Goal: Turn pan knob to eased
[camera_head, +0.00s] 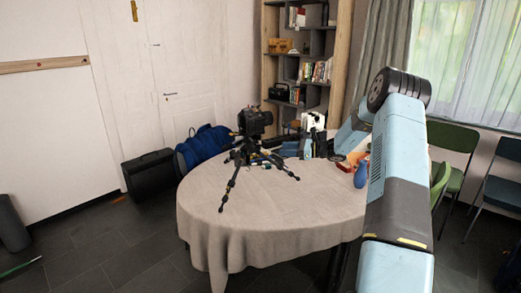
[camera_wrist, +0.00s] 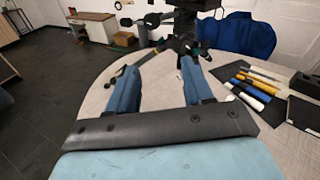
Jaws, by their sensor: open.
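A black camera (camera_head: 254,122) sits on a small black tripod (camera_head: 240,155) with spread legs on the round table. In the wrist view the lower part of the tripod head (camera_wrist: 185,20) shows at the top, with dark knobs and a handle (camera_wrist: 152,19) sticking out to its left. I cannot tell for sure which of these is the pan knob, nor how it is turned. My gripper (camera_wrist: 160,66) is open, its two blue fingers apart and nothing held between them. The tripod head lies beyond the fingertips and appears apart from them.
The round table (camera_head: 270,205) has a beige cloth, clear in front. Several pens or tools (camera_wrist: 255,82) lie right of my fingers in the wrist view. A blue bottle-like thing (camera_head: 361,174) stands near my arm. A blue bag (camera_head: 205,145) is behind the table; green chairs (camera_head: 455,150) stand right.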

